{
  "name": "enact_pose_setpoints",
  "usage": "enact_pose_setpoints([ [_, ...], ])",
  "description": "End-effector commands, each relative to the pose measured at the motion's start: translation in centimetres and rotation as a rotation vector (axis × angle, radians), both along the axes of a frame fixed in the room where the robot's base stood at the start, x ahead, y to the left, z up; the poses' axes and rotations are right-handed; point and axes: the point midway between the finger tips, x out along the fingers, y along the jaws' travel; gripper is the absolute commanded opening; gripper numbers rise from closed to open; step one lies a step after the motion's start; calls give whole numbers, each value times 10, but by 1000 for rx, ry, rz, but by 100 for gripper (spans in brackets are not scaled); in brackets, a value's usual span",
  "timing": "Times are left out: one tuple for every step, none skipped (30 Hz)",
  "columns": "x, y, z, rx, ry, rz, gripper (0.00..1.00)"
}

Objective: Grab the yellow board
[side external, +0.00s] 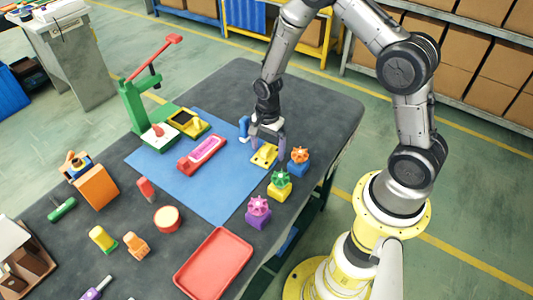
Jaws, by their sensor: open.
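A small flat yellow board (264,158) lies at the right edge of the blue mat (225,195), with dark marks on its top. My gripper (267,146) is open and points down right over the board's far part. Its fingers hide some of the board. I cannot tell whether they touch it. Another yellow piece with a dark top (188,122) lies farther left, beside the green press.
A red holder with a pink insert (203,152) lies left of my gripper, and a blue part (244,127) is close behind it. Orange, green and purple knobs on blocks (280,184) line the right side. A green press (134,105) stands left; a red tray (214,263) lies in front.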

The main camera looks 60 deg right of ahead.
Motion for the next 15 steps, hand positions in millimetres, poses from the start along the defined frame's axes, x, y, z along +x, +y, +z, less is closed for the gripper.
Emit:
enact_pose_setpoints([
  [0,0,0,0,0,0,100],
  [0,0,0,0,0,0,100],
  [0,0,0,0,0,0,96],
  [0,0,0,0,0,0,91],
  [0,0,0,0,0,0,86],
  [0,0,0,0,0,0,78],
  [0,0,0,0,0,0,73],
  [0,0,1,0,0,0,68],
  [0,0,1,0,0,0,60],
  [0,0,1,0,0,0,55],
  [0,0,1,0,0,0,50],
  [0,0,1,0,0,0,42],
  [0,0,1,0,0,0,37],
  [0,0,1,0,0,0,32],
  [0,0,1,0,0,0,24],
])
